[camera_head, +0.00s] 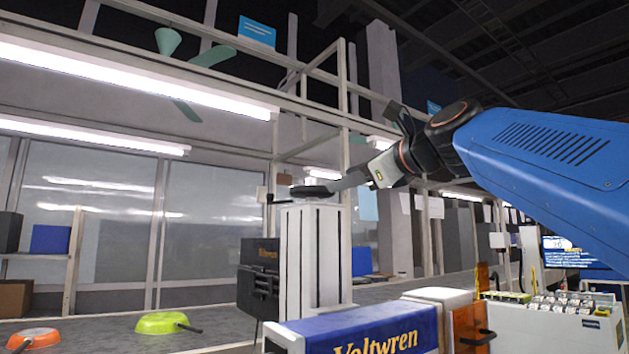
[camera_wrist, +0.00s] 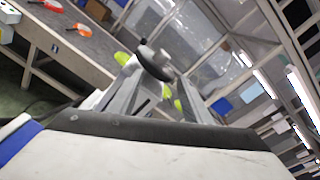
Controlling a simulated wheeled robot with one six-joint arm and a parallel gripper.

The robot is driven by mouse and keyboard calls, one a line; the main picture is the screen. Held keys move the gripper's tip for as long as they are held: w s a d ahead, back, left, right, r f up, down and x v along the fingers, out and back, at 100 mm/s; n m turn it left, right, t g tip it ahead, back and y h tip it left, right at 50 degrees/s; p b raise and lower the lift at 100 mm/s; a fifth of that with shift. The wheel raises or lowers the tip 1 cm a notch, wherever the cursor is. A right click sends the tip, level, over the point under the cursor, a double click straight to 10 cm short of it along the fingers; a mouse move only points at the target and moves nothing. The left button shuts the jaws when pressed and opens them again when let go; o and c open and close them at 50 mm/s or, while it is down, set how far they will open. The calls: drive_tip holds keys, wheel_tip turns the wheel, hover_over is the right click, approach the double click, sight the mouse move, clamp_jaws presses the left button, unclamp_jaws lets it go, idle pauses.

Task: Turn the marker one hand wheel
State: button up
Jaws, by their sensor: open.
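A dark hand wheel (camera_head: 309,191) sits on top of a pale slatted cabinet (camera_head: 297,255) in the head view, with a small knob at its left. No marker label is legible on it. My gripper (camera_head: 335,186) reaches in from the right, its grey fingers at the wheel's right edge. In the wrist view the wheel (camera_wrist: 155,62) shows between and just beyond the spread fingers of my gripper (camera_wrist: 158,76). The jaws are open and hold nothing. I cannot tell whether a finger touches the rim.
A conveyor (camera_head: 110,330) carries an orange pan (camera_head: 34,338) and a green pan (camera_head: 162,323). A dark Voltwren box (camera_head: 258,280) stands left of the cabinet. A blue Voltwren unit (camera_head: 370,332) and a white bin (camera_head: 560,325) are at front right. Frame posts rise behind the wheel.

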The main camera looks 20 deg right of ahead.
drive_tip(key=n, duration=0.3)
drive_tip(key=n+g+y, duration=0.2)
drive_tip(key=n+y, duration=0.4)
drive_tip(key=n, duration=2.5)
approach(318, 179)
drive_tip(key=shift+x, duration=5.85)
drive_tip(key=c, duration=1.1)
